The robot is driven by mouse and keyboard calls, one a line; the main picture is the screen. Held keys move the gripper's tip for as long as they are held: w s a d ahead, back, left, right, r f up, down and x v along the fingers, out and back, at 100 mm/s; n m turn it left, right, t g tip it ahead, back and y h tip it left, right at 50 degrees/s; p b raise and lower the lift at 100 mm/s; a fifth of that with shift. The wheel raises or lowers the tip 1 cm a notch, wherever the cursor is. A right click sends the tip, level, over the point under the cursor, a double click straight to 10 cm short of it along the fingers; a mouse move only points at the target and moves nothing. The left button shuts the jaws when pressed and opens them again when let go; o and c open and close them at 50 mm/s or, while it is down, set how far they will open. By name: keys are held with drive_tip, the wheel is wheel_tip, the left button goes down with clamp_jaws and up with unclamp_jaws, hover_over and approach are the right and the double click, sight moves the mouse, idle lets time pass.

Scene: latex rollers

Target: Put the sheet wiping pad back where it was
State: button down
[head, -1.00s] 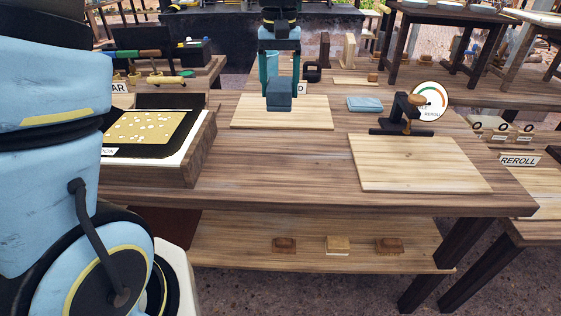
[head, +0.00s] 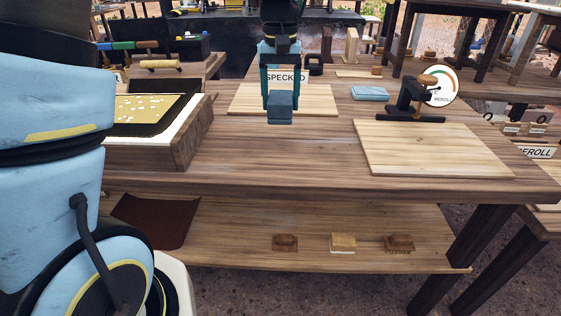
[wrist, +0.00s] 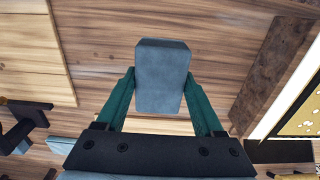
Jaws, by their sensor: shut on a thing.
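My gripper (head: 280,97) is shut on a blue-grey block-shaped pad (head: 280,112), which I take to be the sheet wiping pad. In the head view the pad overlaps the front edge of the rear pale board (head: 245,103). In the wrist view the pad (wrist: 162,85) sits between the two teal fingers (wrist: 162,72), with bare brown tabletop around it. The pad looks held above the table, but its height is hard to judge.
The tray with the speckled yellow sheet (head: 152,116) stands left. A light-blue folded piece (head: 370,93) and a black clamp with a wooden knob (head: 408,100) stand right, behind the front pale board (head: 430,150). Several small blocks, including one brown (head: 285,242), lie on the lower shelf.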

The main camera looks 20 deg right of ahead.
wheel_tip(320, 180, down, 10)
drive_tip(key=shift+f+p, duration=0.1)
drive_tip(key=shift+p, duration=0.7)
unclamp_jaws()
drive_tip(key=shift+f, duration=0.1)
wheel_tip(320, 180, up, 12)
drive_tip(key=shift+r+b, duration=0.2)
drive_tip(key=shift+b, duration=0.4)
drive_tip(key=shift+s, duration=0.1)
